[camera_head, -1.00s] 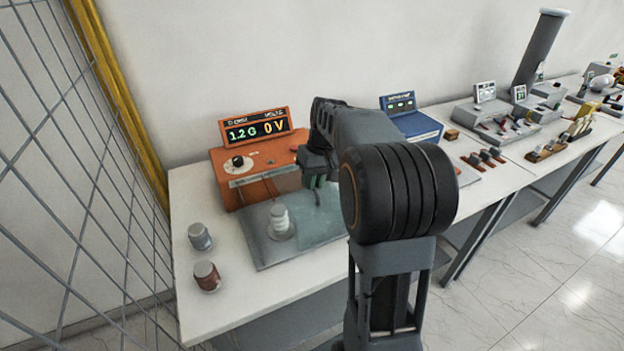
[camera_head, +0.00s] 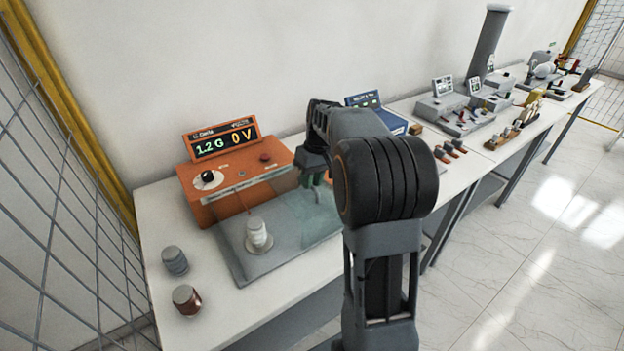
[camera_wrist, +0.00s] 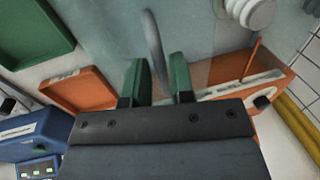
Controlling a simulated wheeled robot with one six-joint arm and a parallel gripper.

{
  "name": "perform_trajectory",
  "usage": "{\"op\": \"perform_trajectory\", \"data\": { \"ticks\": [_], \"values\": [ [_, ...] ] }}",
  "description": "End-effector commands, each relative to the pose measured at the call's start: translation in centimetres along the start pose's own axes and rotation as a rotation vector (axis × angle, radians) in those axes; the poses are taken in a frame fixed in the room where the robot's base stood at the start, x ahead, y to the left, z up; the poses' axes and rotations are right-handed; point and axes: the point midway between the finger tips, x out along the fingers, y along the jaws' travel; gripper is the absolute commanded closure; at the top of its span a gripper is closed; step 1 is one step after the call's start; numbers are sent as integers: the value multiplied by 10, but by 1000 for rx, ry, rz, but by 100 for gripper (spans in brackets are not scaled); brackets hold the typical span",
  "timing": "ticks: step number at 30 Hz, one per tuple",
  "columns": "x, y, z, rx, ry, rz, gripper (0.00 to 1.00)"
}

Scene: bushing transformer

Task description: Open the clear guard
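The clear guard (camera_head: 300,207) is a see-through pane in front of the orange tester (camera_head: 232,186), over a grey base plate (camera_head: 262,270). A white ribbed bushing (camera_head: 258,235) stands on that plate and also shows in the wrist view (camera_wrist: 252,12). A thin grey bar (camera_wrist: 153,42), which looks like the guard's handle, runs down between my gripper's green fingers. My gripper (camera_wrist: 160,78) is open, with a finger on each side of the bar; I cannot tell whether they touch it. In the head view it is at the guard's right part, partly hidden by my arm.
Two small cylinders, one grey (camera_head: 175,261) and one brown (camera_head: 187,299), stand at the table's left end. A wire mesh fence (camera_head: 60,200) is close on the left. A blue tester (camera_head: 388,118) and other instruments line the tables to the right. The tiled floor in front is clear.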

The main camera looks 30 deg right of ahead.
Motion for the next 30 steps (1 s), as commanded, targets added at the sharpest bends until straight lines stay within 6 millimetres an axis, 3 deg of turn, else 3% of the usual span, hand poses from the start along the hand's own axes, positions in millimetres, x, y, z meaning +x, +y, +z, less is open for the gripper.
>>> {"op": "perform_trajectory", "data": {
  "ticks": [5,14,20,30],
  "values": [
    [0,0,0,2,1,0,62],
    [-4,0,0,2,1,0,62],
    [-35,0,0,2,5,2,62],
    [-103,0,-1,1,4,1,62]
  ]
}}
